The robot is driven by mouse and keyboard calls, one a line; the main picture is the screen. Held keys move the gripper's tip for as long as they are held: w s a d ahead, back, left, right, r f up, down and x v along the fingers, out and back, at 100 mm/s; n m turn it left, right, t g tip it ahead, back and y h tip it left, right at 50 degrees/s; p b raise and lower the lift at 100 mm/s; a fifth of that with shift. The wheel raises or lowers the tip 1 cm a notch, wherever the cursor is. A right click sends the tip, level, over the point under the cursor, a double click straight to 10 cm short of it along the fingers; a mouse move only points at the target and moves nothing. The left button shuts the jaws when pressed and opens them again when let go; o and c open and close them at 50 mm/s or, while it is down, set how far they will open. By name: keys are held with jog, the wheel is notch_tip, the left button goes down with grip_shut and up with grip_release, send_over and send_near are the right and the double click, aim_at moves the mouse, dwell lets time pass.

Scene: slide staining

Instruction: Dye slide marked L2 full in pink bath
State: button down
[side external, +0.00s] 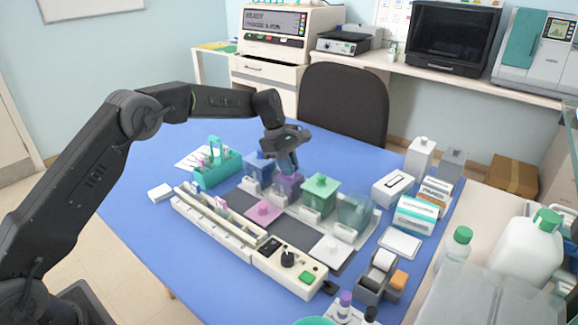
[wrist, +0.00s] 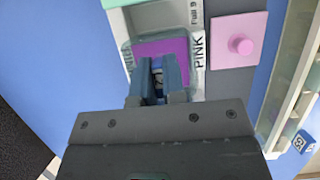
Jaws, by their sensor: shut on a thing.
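The pink bath (side external: 291,182) stands open in the row of baths, behind its lid in the side view. In the wrist view the purple-pink liquid of the pink bath (wrist: 165,47) shows beside a label reading PINK. My gripper (side external: 289,166) points down over this bath, and in the wrist view my gripper (wrist: 160,68) has its fingertips over the near edge of the liquid. It is shut on a thin piece, apparently the slide, mostly hidden between the fingers. I cannot read its mark or tell how deep it sits.
The pink lid (side external: 265,212) lies on a grey mat beside the bath; its knob shows in the wrist view (wrist: 241,45). A blue bath (side external: 260,164) and a green-lidded bath (side external: 320,197) stand on either side. A teal rack (side external: 217,168) stands at left.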

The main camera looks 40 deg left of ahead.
jog(key=shift+r, duration=4.8)
jog(key=shift+s, duration=0.1)
